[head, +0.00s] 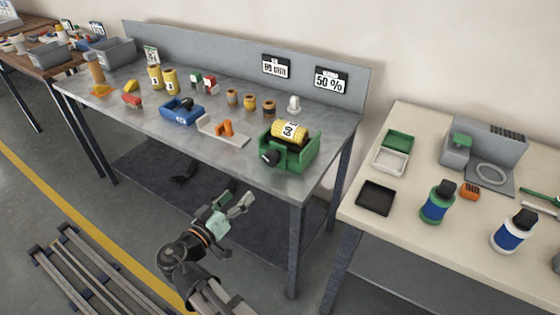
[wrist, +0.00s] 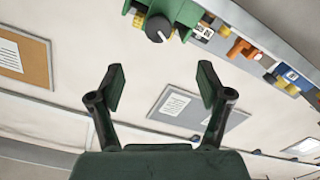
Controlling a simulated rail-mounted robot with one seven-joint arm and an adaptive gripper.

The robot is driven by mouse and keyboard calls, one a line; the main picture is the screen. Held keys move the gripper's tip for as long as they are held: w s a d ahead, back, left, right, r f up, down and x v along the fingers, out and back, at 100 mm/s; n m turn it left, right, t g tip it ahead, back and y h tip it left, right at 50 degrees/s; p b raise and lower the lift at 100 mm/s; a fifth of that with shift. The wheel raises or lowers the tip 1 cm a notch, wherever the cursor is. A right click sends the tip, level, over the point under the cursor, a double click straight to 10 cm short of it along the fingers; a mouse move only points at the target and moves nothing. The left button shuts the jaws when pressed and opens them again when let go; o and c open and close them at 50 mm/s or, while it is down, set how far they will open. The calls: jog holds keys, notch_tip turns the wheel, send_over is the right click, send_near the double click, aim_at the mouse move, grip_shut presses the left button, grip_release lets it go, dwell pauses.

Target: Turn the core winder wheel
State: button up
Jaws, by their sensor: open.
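A green core winder (head: 303,158) stands near the front right corner of the grey metal table and holds a yellow roll (head: 290,132) labelled 60. A round black knob with a light mark, which looks like its wheel (head: 270,157), sits on its front left side. The winder (wrist: 186,10) and its black wheel (wrist: 158,28) also show at the top of the wrist view, beyond the fingertips. My gripper (head: 238,198) is open and empty, in front of the table and below its top. Its two fingers (wrist: 161,82) are wide apart and apart from the wheel.
An orange part on a white base (head: 223,131) and a blue device (head: 182,111) stand left of the winder. Small brown rolls (head: 250,102) stand behind. The table's front edge and right leg (head: 296,250) are near my arm. A beige table (head: 400,215) stands right.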

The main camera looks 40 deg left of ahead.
aim_at(269, 162)
jog(key=shift+m, duration=0.7)
jog(key=w+p, duration=0.1)
jog(key=w, duration=0.4)
jog(key=w+p, duration=0.1)
jog(key=w, duration=0.5)
jog(key=w+a+p, duration=0.1)
jog(key=w, duration=0.5)
jog(key=shift+w+r, duration=0.15)
jog(key=shift+w, duration=0.05)
jog(key=c, duration=1.2)
